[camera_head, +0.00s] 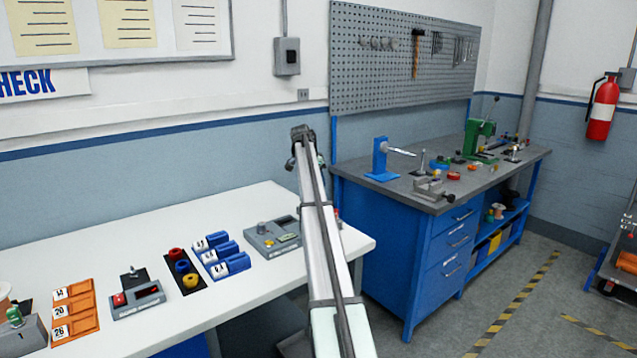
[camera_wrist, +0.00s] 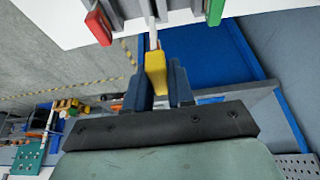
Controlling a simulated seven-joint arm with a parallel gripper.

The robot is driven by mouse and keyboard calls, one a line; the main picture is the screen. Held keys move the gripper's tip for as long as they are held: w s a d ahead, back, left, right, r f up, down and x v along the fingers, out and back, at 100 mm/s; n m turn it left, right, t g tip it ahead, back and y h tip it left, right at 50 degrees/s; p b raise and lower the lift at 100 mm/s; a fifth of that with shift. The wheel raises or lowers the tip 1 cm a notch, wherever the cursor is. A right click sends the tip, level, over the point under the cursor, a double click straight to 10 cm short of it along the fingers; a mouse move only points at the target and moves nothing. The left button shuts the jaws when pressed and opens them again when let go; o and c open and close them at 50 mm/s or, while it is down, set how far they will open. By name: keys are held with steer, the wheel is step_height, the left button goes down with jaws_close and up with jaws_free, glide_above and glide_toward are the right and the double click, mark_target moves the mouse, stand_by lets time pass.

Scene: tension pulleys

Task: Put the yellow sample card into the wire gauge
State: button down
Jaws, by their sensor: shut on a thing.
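In the wrist view my gripper (camera_wrist: 158,76) is shut on the yellow sample card (camera_wrist: 155,68), which stands out between the dark blue fingers. Just beyond the card's far end are grey upright parts (camera_wrist: 117,13) with a red block (camera_wrist: 98,26) on the left and a green block (camera_wrist: 215,10) on the right. These look like the wire gauge, but I cannot be sure. A thin pale piece lies between card and gauge; I cannot tell if the card touches the slot. In the head view my arm hides the gripper and card; only a bit of red (camera_head: 337,214) shows beside it.
The white table (camera_head: 250,300) holds a grey meter box (camera_head: 272,238), blue numbered blocks (camera_head: 229,248), a black tray with coloured spools, a grey box with a red button (camera_head: 137,296) and an orange numbered tray (camera_head: 76,318). A blue workbench (camera_head: 385,240) stands to the right.

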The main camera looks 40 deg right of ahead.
steer(key=shift+r, duration=0.1)
steer(key=shift+r, duration=2.45)
